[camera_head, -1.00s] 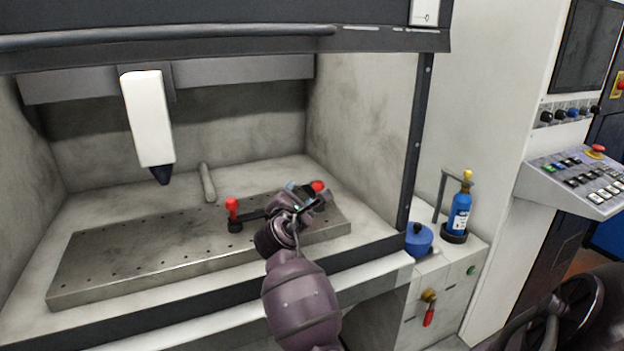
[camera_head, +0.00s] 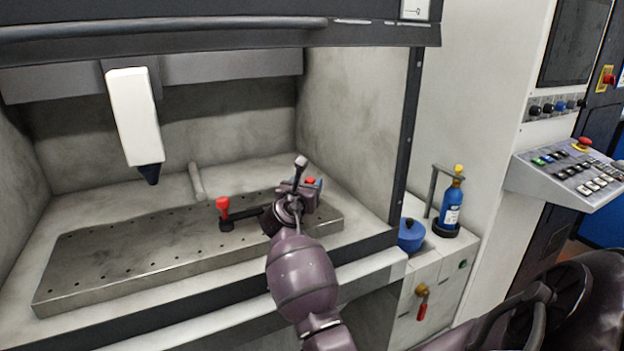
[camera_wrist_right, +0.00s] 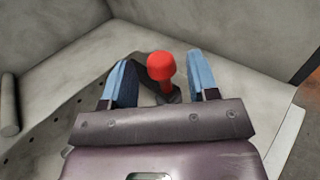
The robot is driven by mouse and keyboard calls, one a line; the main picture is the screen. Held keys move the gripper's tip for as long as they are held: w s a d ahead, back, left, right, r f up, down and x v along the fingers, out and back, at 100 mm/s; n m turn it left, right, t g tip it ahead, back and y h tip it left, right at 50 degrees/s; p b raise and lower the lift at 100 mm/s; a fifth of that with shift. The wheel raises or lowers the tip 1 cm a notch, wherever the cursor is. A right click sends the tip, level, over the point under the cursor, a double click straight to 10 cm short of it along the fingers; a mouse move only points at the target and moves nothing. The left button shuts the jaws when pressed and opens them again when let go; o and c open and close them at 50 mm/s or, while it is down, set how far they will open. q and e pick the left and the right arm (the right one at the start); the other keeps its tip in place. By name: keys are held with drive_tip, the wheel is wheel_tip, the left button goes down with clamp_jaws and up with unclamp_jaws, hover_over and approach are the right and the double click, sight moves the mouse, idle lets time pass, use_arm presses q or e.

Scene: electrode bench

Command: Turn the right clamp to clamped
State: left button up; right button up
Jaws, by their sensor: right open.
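The right clamp shows mainly as a red knob (camera_head: 311,181) at the right end of the perforated plate, partly hidden by my right gripper (camera_head: 304,187). In the right wrist view the red knob (camera_wrist_right: 161,66) sits on a dark stem between the two blue fingers of my open right gripper (camera_wrist_right: 161,84). There is a gap on each side of the knob. The left clamp (camera_head: 224,209) has an upright red knob on a dark base, with a dark bar reaching right. My left gripper is not in view.
The perforated metal plate (camera_head: 120,262) lies on the cabinet floor. A white tool head with a dark tip (camera_head: 135,115) hangs at left. A grey rod (camera_head: 197,182) lies behind the plate. The cabinet's right wall (camera_head: 345,120) is close to my right gripper.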

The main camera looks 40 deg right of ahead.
drive_tip(key=shift+x, duration=2.3)
drive_tip(key=shift+c, duration=0.4)
clamp_jaws()
